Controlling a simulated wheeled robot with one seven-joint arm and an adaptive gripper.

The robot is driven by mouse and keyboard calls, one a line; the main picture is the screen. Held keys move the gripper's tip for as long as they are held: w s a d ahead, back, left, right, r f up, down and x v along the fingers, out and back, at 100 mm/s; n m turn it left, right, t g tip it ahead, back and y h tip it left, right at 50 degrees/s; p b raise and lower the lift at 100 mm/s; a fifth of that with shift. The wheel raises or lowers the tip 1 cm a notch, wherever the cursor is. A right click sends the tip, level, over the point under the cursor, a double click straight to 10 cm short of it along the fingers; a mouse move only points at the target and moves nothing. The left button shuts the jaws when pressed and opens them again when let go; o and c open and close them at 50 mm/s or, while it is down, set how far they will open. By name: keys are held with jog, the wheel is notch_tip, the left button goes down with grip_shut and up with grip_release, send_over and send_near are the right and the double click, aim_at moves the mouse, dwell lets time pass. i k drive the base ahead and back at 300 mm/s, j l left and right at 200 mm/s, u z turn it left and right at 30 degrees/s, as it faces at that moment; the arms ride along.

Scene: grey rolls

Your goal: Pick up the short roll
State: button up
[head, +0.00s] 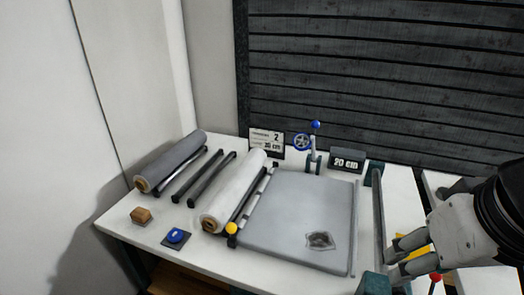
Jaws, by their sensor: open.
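Two rolls lie on the white table. A dark grey roll (173,160) is at the left, and a pale grey-white roll (234,190) is just left of the flat grey board. Both point away from me at a slant, with brown cores at their near ends. They look similar in length, so I cannot tell for sure which is the short one. My gripper (391,257) is at the right, over the table's right part. Its grey fingers with yellow pads point left, apart and empty, well away from both rolls.
Dark bars (204,179) lie between the rolls. A wooden block (141,216) and a blue button (176,236) sit at the front left. The grey board (300,220) bears a crumpled patch (320,241).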

aim_at(214, 218)
jog(key=i+u, duration=0.15)
jog(key=u, duration=0.25)
jog(key=i+u, duration=0.15)
jog(key=u, duration=0.2)
jog(key=i+u, duration=0.15)
jog(key=u, duration=0.25)
